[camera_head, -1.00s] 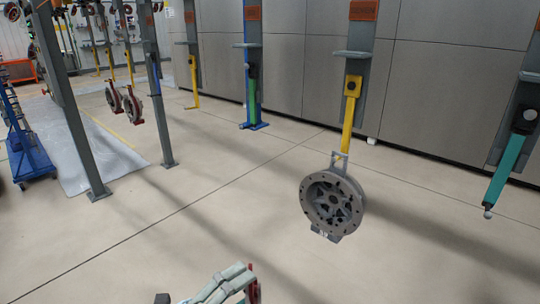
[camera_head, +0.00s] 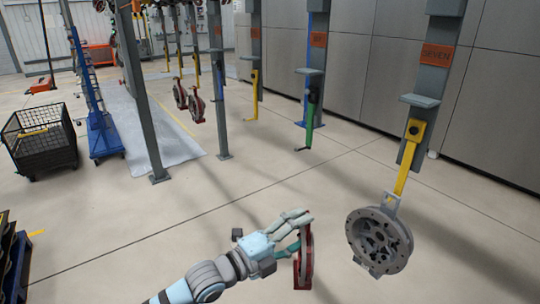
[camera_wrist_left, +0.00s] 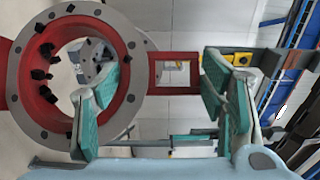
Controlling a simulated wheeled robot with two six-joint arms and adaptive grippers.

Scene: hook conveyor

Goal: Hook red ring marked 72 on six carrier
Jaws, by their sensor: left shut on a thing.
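My left gripper (camera_head: 298,228) is shut on the red ring (camera_head: 305,262), which hangs roughly edge-on in the lower middle of the head view, above the floor. In the left wrist view the ring's grey flange and red body (camera_wrist_left: 45,128) fill the left, and a red bracket extends between the fingers (camera_wrist_left: 158,100). Its marking cannot be read. The carrier with the green hook (camera_head: 311,118) stands behind and above the ring, apart from it; its orange sign (camera_head: 319,39) is too small to read surely. My right gripper is not in view.
A grey ring (camera_head: 380,241) hangs from the yellow hook (camera_head: 405,168) of the carrier marked SEVEN (camera_head: 436,54), right of my gripper. Another yellow hook (camera_head: 253,100) hangs empty further left. Red rings (camera_head: 195,108) hang behind. A black mesh cart (camera_head: 40,140) stands left. The middle floor is open.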

